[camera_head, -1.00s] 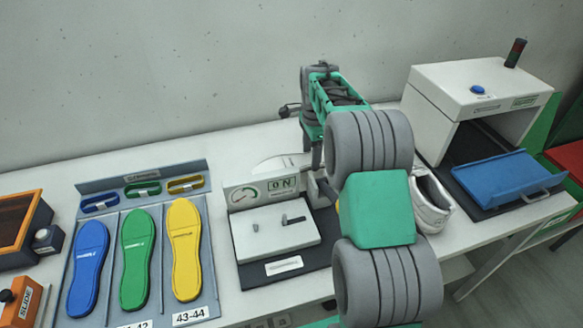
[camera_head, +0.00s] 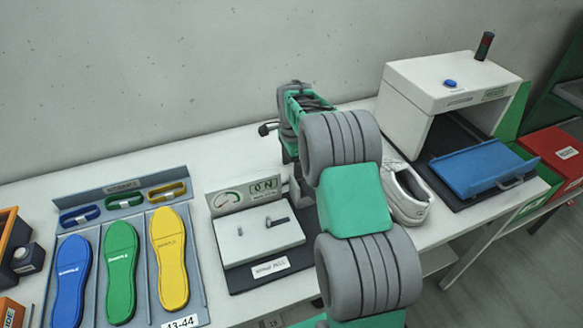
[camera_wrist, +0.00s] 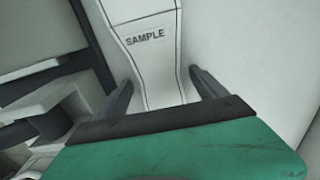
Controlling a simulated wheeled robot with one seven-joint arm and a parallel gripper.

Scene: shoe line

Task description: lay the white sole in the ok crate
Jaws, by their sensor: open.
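The white sole (camera_wrist: 145,40) lies flat in the wrist view, with SAMPLE printed on it. My gripper (camera_wrist: 162,78) is open, with one finger on each side of the sole's narrow part. I cannot tell whether the fingers touch it. In the head view my arm and the gauge stand hide the sole and the fingertips. A green crate (camera_head: 523,210) shows beyond the right end of the bench, partly hidden by the bench and a blue tray.
A red crate (camera_head: 548,150) stands right of the green one. A white box machine (camera_head: 445,88) with the blue tray (camera_head: 482,167) fills the bench's right end. A white shoe (camera_head: 405,195) and a gauge stand (camera_head: 260,232) flank my arm. Coloured soles (camera_head: 170,258) lie left.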

